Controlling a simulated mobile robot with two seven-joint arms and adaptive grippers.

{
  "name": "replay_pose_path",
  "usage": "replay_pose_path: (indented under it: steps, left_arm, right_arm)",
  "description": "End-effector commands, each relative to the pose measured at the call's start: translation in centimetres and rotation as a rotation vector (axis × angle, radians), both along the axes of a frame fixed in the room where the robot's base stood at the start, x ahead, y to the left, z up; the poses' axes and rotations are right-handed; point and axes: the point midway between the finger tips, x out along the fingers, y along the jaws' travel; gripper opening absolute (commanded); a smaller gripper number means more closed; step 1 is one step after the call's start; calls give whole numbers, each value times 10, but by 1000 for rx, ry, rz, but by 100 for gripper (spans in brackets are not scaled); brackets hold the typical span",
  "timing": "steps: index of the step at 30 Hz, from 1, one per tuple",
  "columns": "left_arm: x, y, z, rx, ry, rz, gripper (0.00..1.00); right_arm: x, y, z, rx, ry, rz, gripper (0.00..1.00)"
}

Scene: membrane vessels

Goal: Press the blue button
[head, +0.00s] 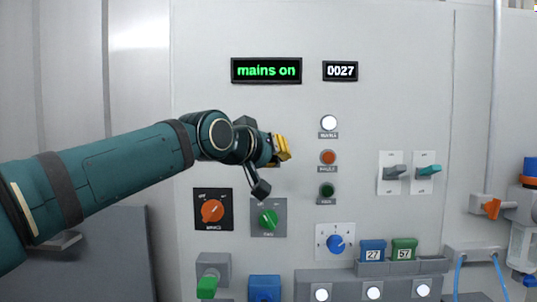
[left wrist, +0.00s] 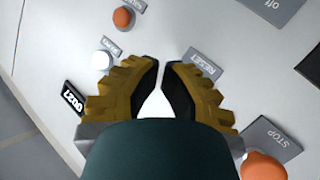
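My left gripper (head: 283,148) points at the upright grey panel (head: 400,115), left of the column of round lamps. In the left wrist view, its two yellow fingers (left wrist: 160,68) have dark inner pads and a narrow gap between them. Nothing is held in that gap; pale panel shows through. A small RESET label (left wrist: 197,60) shows beside the fingertips. No blue push button shows clearly; the spot just by that label is covered by the fingers. Whether the tips touch the panel I cannot tell. My right gripper is out of view.
A blue rotary knob (head: 335,242) and a blue block (head: 264,288) sit lower down. An orange STOP button (left wrist: 264,166) is beside my gripper. A white lamp (head: 329,122), red lamp (head: 328,157) and green lamp (head: 327,190) stand to the right. Toggle switches (head: 395,171) are farther right.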

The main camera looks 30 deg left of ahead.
Motion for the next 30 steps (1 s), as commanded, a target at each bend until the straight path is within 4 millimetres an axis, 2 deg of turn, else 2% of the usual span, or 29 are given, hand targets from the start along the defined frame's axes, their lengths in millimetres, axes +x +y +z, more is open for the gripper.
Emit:
replay_pose_path:
  steps: [9,30]
  left_arm:
    - [-21,-12,0,0,-1,0,0]
    - [-21,-13,0,0,0,0,0]
  right_arm:
    - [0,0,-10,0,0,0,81]
    - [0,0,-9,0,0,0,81]
